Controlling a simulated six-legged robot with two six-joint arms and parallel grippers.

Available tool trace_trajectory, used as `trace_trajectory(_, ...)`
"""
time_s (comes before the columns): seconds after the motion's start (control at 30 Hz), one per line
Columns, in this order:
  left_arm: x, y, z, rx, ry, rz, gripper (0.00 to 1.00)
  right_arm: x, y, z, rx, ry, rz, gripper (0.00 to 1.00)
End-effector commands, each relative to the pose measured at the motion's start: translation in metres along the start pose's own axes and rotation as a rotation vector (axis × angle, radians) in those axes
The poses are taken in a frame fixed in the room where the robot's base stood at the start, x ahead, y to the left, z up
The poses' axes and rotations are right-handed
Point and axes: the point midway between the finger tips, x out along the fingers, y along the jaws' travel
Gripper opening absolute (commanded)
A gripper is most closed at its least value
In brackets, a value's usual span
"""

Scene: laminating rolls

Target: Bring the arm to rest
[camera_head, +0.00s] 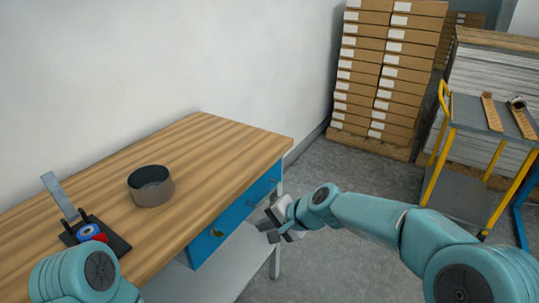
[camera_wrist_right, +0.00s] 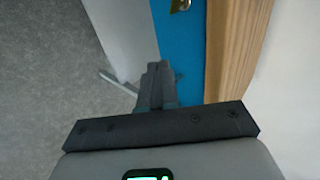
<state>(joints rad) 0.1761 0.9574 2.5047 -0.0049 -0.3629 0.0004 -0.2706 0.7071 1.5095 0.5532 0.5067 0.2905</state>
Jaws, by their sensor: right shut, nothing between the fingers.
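My right arm (camera_head: 370,214) reaches in from the right in the head view, bent, and ends beside the front of the workbench. My right gripper (camera_head: 270,232) is in front of the blue drawer front, below the level of the wooden top. In the right wrist view its fingers (camera_wrist_right: 157,78) are together with nothing between them, pointing along the blue front (camera_wrist_right: 183,50). Whether they touch the bench cannot be told. Part of my left arm (camera_head: 75,275) shows at the lower left.
A yellow-framed cart (camera_head: 487,110) stands at the right, with stacked boxes (camera_head: 388,70) behind. The grey floor (camera_head: 345,165) between is clear.

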Motion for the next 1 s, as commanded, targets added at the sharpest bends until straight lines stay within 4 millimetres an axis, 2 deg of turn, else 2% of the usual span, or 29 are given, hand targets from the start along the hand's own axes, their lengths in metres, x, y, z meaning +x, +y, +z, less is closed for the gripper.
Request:
trace_trajectory(0.07, -0.008, 0.003, 0.000, 0.000, 0.000, 0.000, 0.79, -0.008, 0.004, -0.010, 0.023, 0.010, 0.007, 0.00)
trace_trajectory(0.13, -0.023, 0.008, 0.001, 0.000, 0.000, 0.000, 0.79, -0.014, 0.025, -0.026, 0.080, 0.015, 0.038, 0.00)
trace_trajectory(0.17, -0.029, 0.010, 0.001, 0.000, 0.000, 0.000, 0.79, -0.013, 0.043, -0.026, 0.112, 0.001, 0.067, 0.00)
trace_trajectory(0.27, -0.045, 0.016, 0.001, 0.000, 0.000, 0.000, 0.79, -0.010, 0.118, -0.009, 0.194, -0.057, 0.196, 0.00)
trace_trajectory(0.3, -0.052, 0.019, 0.001, 0.000, 0.000, 0.000, 0.79, -0.010, 0.151, 0.002, 0.213, -0.075, 0.252, 0.00)
trace_trajectory(0.37, -0.061, 0.022, 0.001, 0.000, 0.000, 0.000, 0.79, -0.013, 0.198, 0.024, 0.223, -0.100, 0.332, 0.00)
trace_trajectory(0.4, -0.066, 0.024, 0.001, 0.000, 0.000, 0.000, 0.79, -0.016, 0.227, 0.041, 0.221, -0.120, 0.382, 0.00)
trace_trajectory(0.47, -0.074, 0.027, 0.002, 0.000, 0.000, 0.000, 0.79, -0.025, 0.267, 0.071, 0.199, -0.153, 0.449, 0.00)
trace_trajectory(0.5, -0.079, 0.029, 0.002, 0.000, 0.000, 0.000, 0.79, -0.033, 0.291, 0.094, 0.173, -0.177, 0.486, 0.00)
trace_trajectory(0.6, -0.087, 0.031, 0.002, 0.000, 0.000, 0.000, 0.79, -0.053, 0.333, 0.151, 0.073, -0.243, 0.541, 0.00)
trace_trajectory(0.7, -0.086, 0.031, 0.002, 0.000, 0.000, 0.000, 0.79, -0.067, 0.352, 0.196, -0.077, -0.286, 0.536, 0.00)
trace_trajectory(0.73, -0.085, 0.031, 0.002, 0.000, 0.000, 0.000, 0.79, -0.068, 0.353, 0.203, -0.126, -0.288, 0.526, 0.00)
trace_trajectory(0.83, -0.084, 0.030, 0.002, 0.000, 0.000, 0.000, 0.79, -0.068, 0.350, 0.202, -0.235, -0.248, 0.491, 0.00)
trace_trajectory(0.9, -0.084, 0.030, 0.002, 0.000, 0.000, 0.000, 0.79, -0.065, 0.347, 0.193, -0.272, -0.215, 0.478, 0.00)
trace_trajectory(1.0, -0.084, 0.030, 0.002, 0.000, 0.000, 0.000, 0.79, -0.064, 0.347, 0.191, -0.287, -0.207, 0.476, 0.00)
